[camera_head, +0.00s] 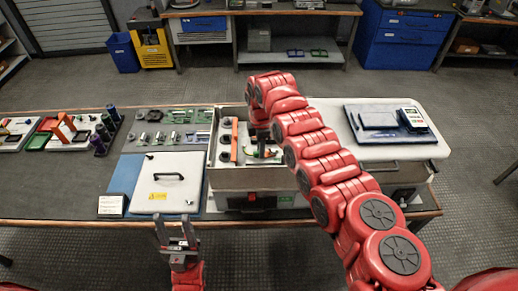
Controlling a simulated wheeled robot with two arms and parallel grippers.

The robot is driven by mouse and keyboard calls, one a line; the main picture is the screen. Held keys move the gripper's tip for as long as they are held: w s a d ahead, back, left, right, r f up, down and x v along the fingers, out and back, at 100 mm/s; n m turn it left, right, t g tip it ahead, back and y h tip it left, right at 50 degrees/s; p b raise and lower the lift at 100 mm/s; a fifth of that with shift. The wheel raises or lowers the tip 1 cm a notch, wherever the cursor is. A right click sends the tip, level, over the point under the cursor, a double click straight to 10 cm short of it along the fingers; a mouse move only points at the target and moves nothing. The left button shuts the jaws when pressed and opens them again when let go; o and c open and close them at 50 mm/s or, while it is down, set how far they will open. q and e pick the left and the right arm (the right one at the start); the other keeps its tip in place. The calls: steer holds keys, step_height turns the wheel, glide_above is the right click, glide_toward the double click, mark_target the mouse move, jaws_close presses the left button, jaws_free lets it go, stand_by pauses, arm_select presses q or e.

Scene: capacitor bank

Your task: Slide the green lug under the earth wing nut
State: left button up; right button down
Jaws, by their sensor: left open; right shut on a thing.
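My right gripper (264,143) points down into the open metal cabinet (226,178) at the middle of the bench. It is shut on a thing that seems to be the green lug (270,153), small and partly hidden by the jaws. The earth wing nut cannot be made out; small dark parts inside the cabinet are too small to tell apart, and my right arm covers the cabinet's right side. My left gripper (176,243) is open and empty in front of the bench's front edge.
An orange bar (234,139) stands along the cabinet's left inside. A white cover with a black handle (168,180) lies left of it, below a mat of tools (171,131). A white surface (385,152) with a blue case and a meter (413,118) lies to the right.

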steer(key=shift+w+d, duration=0.15)
steer(key=shift+d, duration=0.45)
stand_by(0.3)
steer(key=c, duration=0.8)
jaws_free()
steer(key=shift+d, duration=0.1)
steer(key=shift+o, duration=0.2)
steer(key=shift+r, duration=0.2)
step_height(320, 180, up, 17)
steer(key=b, duration=0.1)
